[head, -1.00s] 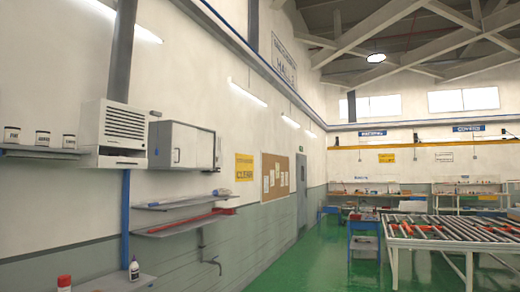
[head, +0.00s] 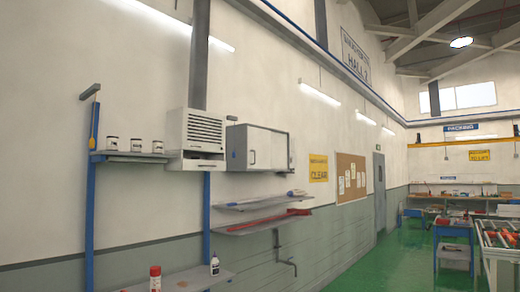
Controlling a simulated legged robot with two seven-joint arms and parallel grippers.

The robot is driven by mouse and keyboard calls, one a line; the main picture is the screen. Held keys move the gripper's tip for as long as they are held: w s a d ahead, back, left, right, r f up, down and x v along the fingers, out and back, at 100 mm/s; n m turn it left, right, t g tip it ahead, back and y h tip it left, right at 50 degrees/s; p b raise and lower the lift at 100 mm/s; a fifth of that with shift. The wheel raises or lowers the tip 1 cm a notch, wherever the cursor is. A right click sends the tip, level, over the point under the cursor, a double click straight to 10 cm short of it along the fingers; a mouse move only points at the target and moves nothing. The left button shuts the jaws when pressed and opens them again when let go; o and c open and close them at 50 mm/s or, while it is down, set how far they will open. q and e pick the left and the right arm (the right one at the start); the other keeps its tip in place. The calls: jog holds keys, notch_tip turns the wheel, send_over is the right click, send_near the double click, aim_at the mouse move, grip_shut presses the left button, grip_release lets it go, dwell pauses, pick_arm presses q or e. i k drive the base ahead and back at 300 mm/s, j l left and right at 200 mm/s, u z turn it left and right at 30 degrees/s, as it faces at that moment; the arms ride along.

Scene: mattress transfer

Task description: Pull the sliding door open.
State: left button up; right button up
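No door that is plainly a sliding one shows in the head view. A grey door (head: 379,192) stands in the left wall farther down the hall, and it looks shut. Neither of my grippers is in view.
A vented white heater (head: 204,132) hangs left of the cabinet. Wall shelves (head: 262,202) stick out below it. A lower shelf (head: 200,281) holds red and white bottles. A roller table (head: 499,254) stands at right. Green floor (head: 395,262) is open between.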

aim_at(258, 140)
jog(key=i+z, duration=0.25)
jog(key=i, duration=1.3)
